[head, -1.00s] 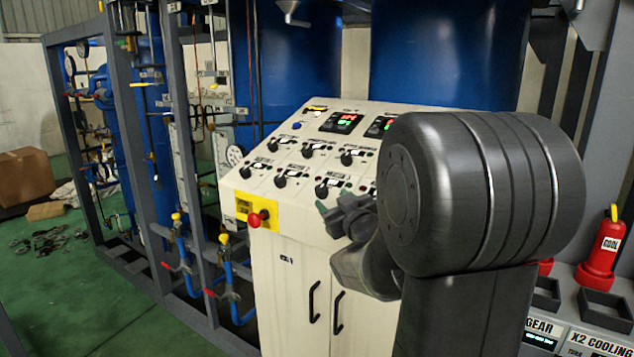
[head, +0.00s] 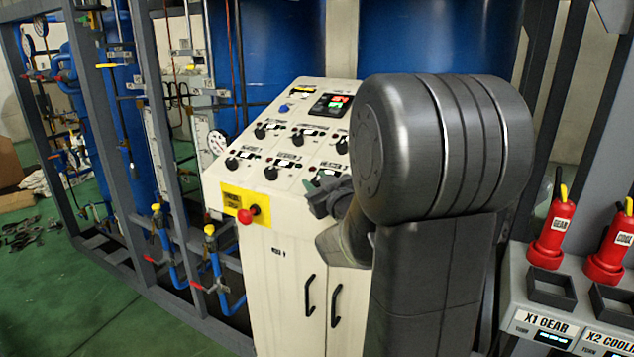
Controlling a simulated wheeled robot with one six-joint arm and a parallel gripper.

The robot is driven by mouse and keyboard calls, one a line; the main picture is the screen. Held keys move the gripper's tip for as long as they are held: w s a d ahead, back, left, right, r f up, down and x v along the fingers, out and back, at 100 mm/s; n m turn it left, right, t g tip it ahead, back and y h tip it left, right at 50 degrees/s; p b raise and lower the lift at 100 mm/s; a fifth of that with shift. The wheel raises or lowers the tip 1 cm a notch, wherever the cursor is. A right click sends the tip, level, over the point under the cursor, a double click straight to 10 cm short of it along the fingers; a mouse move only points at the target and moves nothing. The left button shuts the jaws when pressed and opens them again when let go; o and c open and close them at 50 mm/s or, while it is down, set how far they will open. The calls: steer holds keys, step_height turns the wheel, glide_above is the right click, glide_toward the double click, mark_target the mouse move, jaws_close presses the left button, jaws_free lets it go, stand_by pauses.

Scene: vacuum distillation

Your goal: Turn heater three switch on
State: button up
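The slanted white control panel (head: 290,107) carries two rows of black rotary switches with small labels. The top row has switches at left (head: 260,132), middle (head: 298,138) and right (head: 343,145). The lower row shows a left switch (head: 232,163) and a middle switch (head: 271,173). The lower right switch is mostly hidden by my gripper. My gripper (head: 318,192) is at the panel's lower right front edge, partly covered by my arm. Its opening and any contact are unclear.
A red emergency knob (head: 246,216) on a yellow plate sticks out at the panel's left front. Cabinet doors with black handles (head: 309,296) are below. A grey frame (head: 128,150) with pipes stands left. Red bottles (head: 552,236) stand on a rack at right.

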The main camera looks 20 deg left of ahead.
steer(key=c, duration=0.4)
steer(key=b, duration=0.1)
steer(key=m+t+b, duration=0.1)
steer(key=b, duration=0.1)
steer(key=shift+f+h, duration=0.25)
steer(key=shift+h, duration=0.05)
steer(key=shift+m+t+b, duration=0.3)
steer(key=shift+b, duration=0.35)
steer(key=shift+r+m+t+h+b, duration=0.15)
steer(key=shift+m+t+h+b, duration=0.75)
steer(key=shift+m+b, duration=0.1)
steer(key=shift+r+m+t+h+p, duration=0.15)
steer(key=shift+m+t+h+p, duration=0.35)
steer(key=shift+m+t+h, duration=0.6)
steer(key=m+t+h+p, duration=0.1)
steer(key=m+h+p, duration=0.2)
steer(key=h, duration=0.1)
steer(key=shift+a+m+t, duration=0.15)
steer(key=shift+m+t, duration=0.15)
steer(key=shift+t, duration=0.1)
steer(key=m+h+p, duration=0.1)
steer(key=m+h, duration=0.1)
steer(key=h, duration=0.1)
steer(key=m+h+p, duration=0.1)
steer(key=m+h, duration=0.2)
steer(key=h, duration=0.1)
steer(key=shift+m+t, duration=0.3)
steer(key=shift+m+h, duration=0.4)
steer(key=shift+h, duration=0.2)
